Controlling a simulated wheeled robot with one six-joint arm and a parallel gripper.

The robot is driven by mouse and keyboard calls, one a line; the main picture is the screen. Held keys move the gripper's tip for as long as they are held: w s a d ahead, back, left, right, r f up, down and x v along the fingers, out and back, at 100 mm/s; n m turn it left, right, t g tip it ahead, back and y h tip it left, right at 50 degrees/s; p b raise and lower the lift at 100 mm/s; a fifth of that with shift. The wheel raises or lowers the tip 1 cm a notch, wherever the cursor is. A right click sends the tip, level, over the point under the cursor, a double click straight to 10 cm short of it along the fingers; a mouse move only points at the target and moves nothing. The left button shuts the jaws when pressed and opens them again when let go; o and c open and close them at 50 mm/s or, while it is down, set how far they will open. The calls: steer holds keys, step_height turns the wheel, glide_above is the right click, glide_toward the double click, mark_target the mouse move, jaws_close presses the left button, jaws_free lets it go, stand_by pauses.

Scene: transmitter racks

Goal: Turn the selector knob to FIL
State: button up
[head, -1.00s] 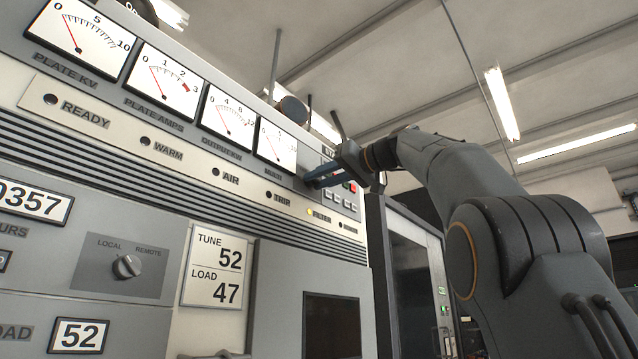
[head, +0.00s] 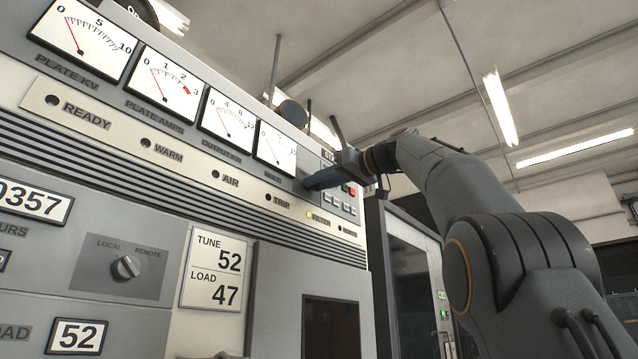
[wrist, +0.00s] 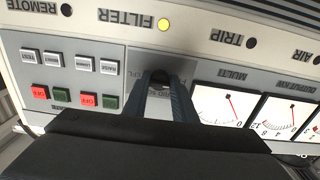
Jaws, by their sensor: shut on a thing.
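The selector knob (wrist: 160,76) is a dark knob on a grey panel section, at the middle of the upside-down wrist view. My gripper (wrist: 161,88) is shut on it, with one blue finger on each side. In the head view my gripper (head: 309,183) reaches the panel right of the MULTI meter and hides the knob. Small lettering around the knob is mostly covered or too small to read, so I cannot tell which position it points to.
The MULTI meter (wrist: 220,105) and a group of push buttons (wrist: 82,66), some red and green, flank the knob closely. The yellow FILTER lamp (wrist: 164,24) is lit. A LOCAL/REMOTE knob (head: 126,266) sits lower left.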

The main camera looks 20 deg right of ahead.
steer(key=o, duration=1)
steer(key=b+v, duration=0.2)
steer(key=v, duration=0.6)
steer(key=shift+w, duration=0.1)
